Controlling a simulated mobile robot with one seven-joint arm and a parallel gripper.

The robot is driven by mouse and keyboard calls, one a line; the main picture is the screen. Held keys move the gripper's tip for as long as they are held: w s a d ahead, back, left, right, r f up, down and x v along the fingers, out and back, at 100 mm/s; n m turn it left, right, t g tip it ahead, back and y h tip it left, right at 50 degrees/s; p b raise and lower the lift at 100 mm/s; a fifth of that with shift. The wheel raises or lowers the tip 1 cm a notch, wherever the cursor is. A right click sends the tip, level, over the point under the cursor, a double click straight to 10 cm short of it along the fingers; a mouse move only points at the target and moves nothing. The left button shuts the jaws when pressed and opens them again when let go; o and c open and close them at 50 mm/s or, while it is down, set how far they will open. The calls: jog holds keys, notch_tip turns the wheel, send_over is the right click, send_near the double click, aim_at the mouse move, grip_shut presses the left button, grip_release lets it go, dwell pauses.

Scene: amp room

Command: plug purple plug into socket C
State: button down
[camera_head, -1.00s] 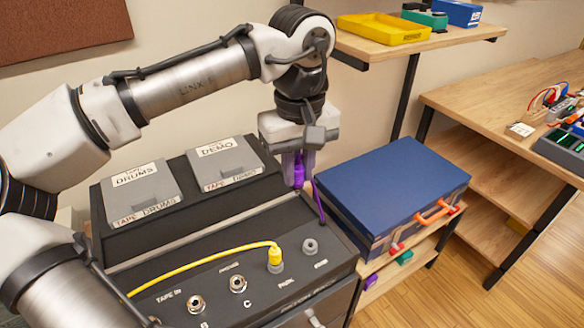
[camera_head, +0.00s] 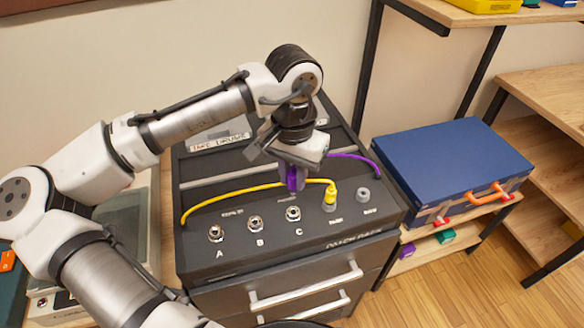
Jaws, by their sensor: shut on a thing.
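My gripper (camera_head: 292,185) is shut on the purple plug (camera_head: 293,178), held pointing down above the black patch panel (camera_head: 235,253). The plug is a little behind and above socket C (camera_head: 293,213), apart from it. Socket C looks open and empty. A purple cable (camera_head: 356,157) runs from behind my gripper to the right side of the panel. Socket A (camera_head: 216,233) and socket B (camera_head: 255,223), to the left of C, also look empty. My gripper hides part of the plug.
A yellow plug (camera_head: 331,196) stands in the socket right of C, its cable (camera_head: 225,197) crossing the panel. A grey cap or socket (camera_head: 363,195) is farther right. A blue case (camera_head: 455,165) lies on the shelf at right. Drawers (camera_head: 305,285) are below the panel.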

aim_at(293, 194)
jog(key=shift+f+b, duration=2.1)
jog(key=shift+f, duration=0.75)
jog(key=shift+f+b, duration=0.5)
jog(key=shift+f, duration=0.5)
jog(key=c, duration=1.2)
grip_release()
notch_tip(293, 194, up, 14)
jog(key=shift+f, duration=0.1)
jog(key=shift+s, duration=0.1)
